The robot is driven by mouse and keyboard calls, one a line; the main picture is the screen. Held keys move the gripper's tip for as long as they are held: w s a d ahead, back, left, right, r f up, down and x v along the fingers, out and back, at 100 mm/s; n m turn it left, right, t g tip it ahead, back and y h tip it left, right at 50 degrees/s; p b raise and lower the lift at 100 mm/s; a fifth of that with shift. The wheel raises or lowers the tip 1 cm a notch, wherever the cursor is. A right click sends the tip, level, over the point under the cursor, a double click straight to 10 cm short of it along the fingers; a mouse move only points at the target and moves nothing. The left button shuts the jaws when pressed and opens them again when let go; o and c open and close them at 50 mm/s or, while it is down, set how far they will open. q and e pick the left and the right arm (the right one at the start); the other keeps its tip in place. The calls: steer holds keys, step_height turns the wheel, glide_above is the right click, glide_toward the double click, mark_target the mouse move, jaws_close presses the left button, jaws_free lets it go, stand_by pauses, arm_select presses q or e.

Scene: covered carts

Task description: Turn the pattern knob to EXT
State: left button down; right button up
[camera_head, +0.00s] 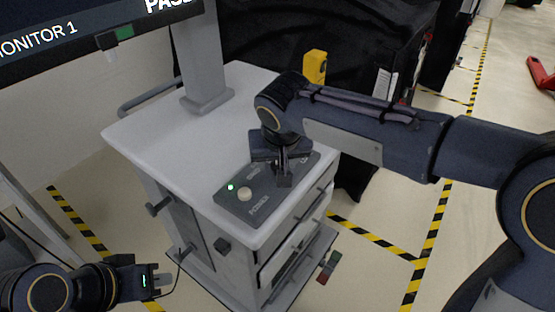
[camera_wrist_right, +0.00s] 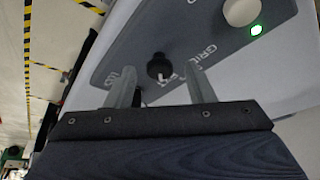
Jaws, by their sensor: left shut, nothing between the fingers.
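The black pattern knob (camera_wrist_right: 159,66) shows in the right wrist view on a dark grey panel (camera_wrist_right: 118,50), with a white mark on the knob's lower side. White lettering, including GRID, stands beside it; some is hidden by a finger. My right gripper (camera_head: 284,180) is over the panel (camera_head: 262,203) on the cart. Its two fingers (camera_wrist_right: 160,80) are apart on either side of the knob, and I cannot tell if they touch it. In the head view the gripper hides the knob. My left gripper (camera_head: 150,281) is shut and empty at lower left, away from the panel.
The panel also bears a pale round button (camera_head: 244,194) and a lit green lamp (camera_head: 231,187). The grey cart (camera_head: 160,135) carries a monitor (camera_head: 60,42) on a post. A yellow device (camera_head: 314,67) stands behind, on a black-covered cart (camera_head: 370,30).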

steer(key=v, duration=0.8)
steer(key=shift+p, duration=0.3)
steer(key=shift+f, duration=0.1)
steer(key=s+d+f+m+y+p, duration=0.1)
steer(key=s+d, duration=0.3)
steer(key=d, duration=0.4)
steer(key=s+d+f+y+p, duration=0.1)
steer(key=s+d, duration=0.3)
steer(key=d, duration=0.4)
steer(key=s+d+f+m+p, duration=0.1)
steer(key=s+d+f, duration=0.1)
steer(key=s, duration=0.4)
steer(key=s+d+f+m+t+y+p, duration=0.1)
steer(key=s+d+f, duration=0.1)
steer(key=s+f, duration=0.3)
steer(key=shift+s, duration=0.45)
